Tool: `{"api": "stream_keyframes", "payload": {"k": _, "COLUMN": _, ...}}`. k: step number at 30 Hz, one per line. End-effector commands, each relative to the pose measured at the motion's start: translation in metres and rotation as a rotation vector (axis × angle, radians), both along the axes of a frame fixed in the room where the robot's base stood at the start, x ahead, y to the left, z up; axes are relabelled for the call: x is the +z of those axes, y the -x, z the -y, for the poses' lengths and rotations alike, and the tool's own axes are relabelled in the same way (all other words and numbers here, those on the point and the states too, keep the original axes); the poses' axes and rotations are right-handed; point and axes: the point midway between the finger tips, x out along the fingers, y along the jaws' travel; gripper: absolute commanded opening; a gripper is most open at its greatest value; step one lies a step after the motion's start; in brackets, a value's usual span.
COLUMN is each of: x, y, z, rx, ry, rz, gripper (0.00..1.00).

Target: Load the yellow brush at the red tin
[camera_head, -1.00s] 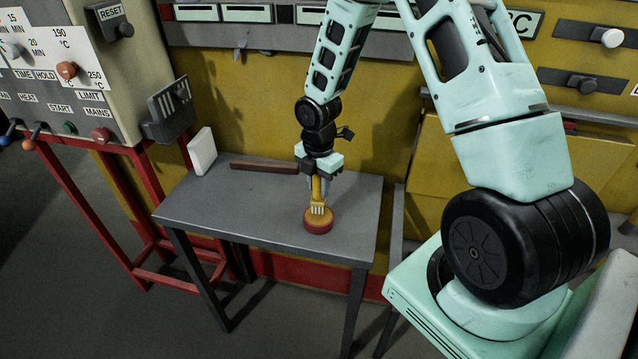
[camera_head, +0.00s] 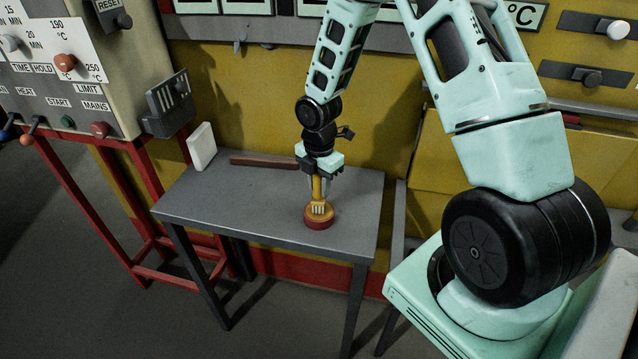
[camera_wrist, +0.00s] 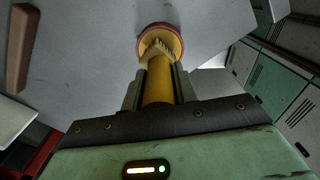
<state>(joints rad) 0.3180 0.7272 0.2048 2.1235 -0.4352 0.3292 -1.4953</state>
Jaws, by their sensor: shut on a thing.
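The yellow brush (camera_head: 317,188) is upright, bristle end down, over the red tin. My gripper (camera_head: 319,178) is shut on its handle from above. The red tin (camera_head: 319,224) is a low round tin with a yellow top, standing on the grey table (camera_head: 255,222) near its front right. The pale bristles overlap the tin's top in the head view. In the wrist view the yellow handle (camera_wrist: 158,85) runs between the two fingers, and the bristles lie over the tin (camera_wrist: 172,33). I cannot tell whether they touch its contents.
A brown bar (camera_head: 262,161) lies at the table's back, and a white block (camera_head: 201,146) stands at its back left corner. A control panel (camera_head: 75,75) is to the left. The yellow oven front is close behind. The table's left front is clear.

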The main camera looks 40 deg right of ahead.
Motion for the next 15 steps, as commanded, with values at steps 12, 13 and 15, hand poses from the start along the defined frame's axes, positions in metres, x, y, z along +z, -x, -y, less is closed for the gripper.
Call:
{"api": "stream_keyframes", "payload": {"k": 12, "x": -0.0050, "y": -0.0001, "z": 0.0001, "rx": 0.000, "ry": 0.000, "rz": 0.000, "gripper": 0.06}}
{"api": "stream_keyframes", "payload": {"k": 13, "x": -0.0053, "y": -0.0001, "z": 0.0001, "rx": 0.000, "ry": 0.000, "rz": 0.000, "gripper": 0.06}}
{"api": "stream_keyframes", "payload": {"k": 15, "x": -0.0061, "y": -0.0002, "z": 0.0001, "rx": 0.000, "ry": 0.000, "rz": 0.000, "gripper": 0.06}}
